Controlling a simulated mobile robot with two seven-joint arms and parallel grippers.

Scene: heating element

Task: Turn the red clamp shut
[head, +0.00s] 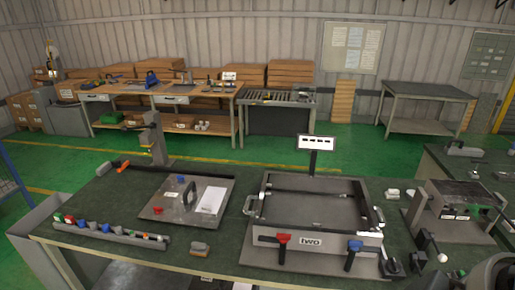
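The red clamp (282,239) is at the front of a grey rectangular frame fixture (318,241), left of the middle of its front face. Its red handle lies level across the top of a dark stem that hangs down the front. I cannot tell from here how far it is turned. A similar blue clamp (354,246) is on the right part of the same front face. Neither of my grippers shows in the head view.
The fixture stands on a dark green bench (225,243). Left of it are a grey plate with a handle (160,206) and a rack of coloured tools (110,232). A small display (316,142) rises behind it. A grey machine (462,205) stands right.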

